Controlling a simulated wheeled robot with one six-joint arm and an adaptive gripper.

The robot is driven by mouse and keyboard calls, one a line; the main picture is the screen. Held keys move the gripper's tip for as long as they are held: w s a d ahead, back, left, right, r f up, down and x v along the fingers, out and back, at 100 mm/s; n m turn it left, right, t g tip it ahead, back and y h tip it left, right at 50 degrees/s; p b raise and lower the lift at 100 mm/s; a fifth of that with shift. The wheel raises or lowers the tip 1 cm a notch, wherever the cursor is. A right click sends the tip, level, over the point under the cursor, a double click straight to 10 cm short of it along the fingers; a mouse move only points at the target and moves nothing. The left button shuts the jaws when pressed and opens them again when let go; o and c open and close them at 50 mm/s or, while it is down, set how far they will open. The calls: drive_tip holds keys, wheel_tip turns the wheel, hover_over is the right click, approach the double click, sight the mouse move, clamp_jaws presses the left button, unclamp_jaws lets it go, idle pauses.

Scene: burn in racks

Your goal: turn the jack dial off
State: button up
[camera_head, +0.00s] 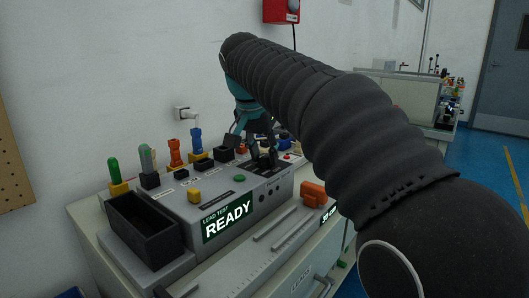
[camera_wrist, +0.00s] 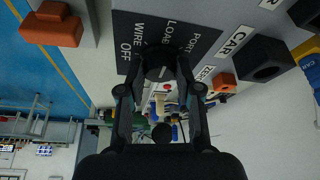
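The jack dial (camera_wrist: 159,64) is a round black knob on a dark label plate reading "PORT", "LOAD" and "WIRE OFF" in the wrist view. My gripper (camera_wrist: 160,75) reaches down over it, with one finger at each side of the knob. I cannot tell whether the fingers touch it or how it is turned. In the head view my gripper (camera_head: 252,142) is low over the rear right of the grey test panel (camera_head: 190,209); there the fingers and dark parts around them hide the dial.
A lit "READY" screen (camera_head: 229,222) faces the front. An open black bin (camera_head: 146,228) is at the left. Coloured plugs, including a green one (camera_head: 114,172) and an orange one (camera_head: 174,153), stand along the back. An orange block (camera_head: 313,193) sits right of the panel.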

clamp_jaws()
drive_tip(key=n+y, duration=0.1)
drive_tip(key=n, duration=0.3)
drive_tip(key=shift+d+y, duration=0.1)
drive_tip(key=shift+y, duration=0.2)
drive_tip(key=n+y, duration=0.1)
drive_tip(key=n, duration=0.3)
drive_tip(key=shift+d+n+y, duration=0.1)
drive_tip(key=shift+n+y, duration=0.2)
drive_tip(key=shift+y, duration=0.1)
drive_tip(key=n+g+y, duration=0.1)
drive_tip(key=n, duration=0.3)
drive_tip(key=shift+w+n+g+y, duration=0.1)
drive_tip(key=shift+n+g+y, duration=0.3)
drive_tip(key=shift+n, duration=0.95)
drive_tip(key=shift+n+g+y, duration=0.3)
drive_tip(key=shift+n+g, duration=0.1)
drive_tip(key=shift+n, duration=0.95)
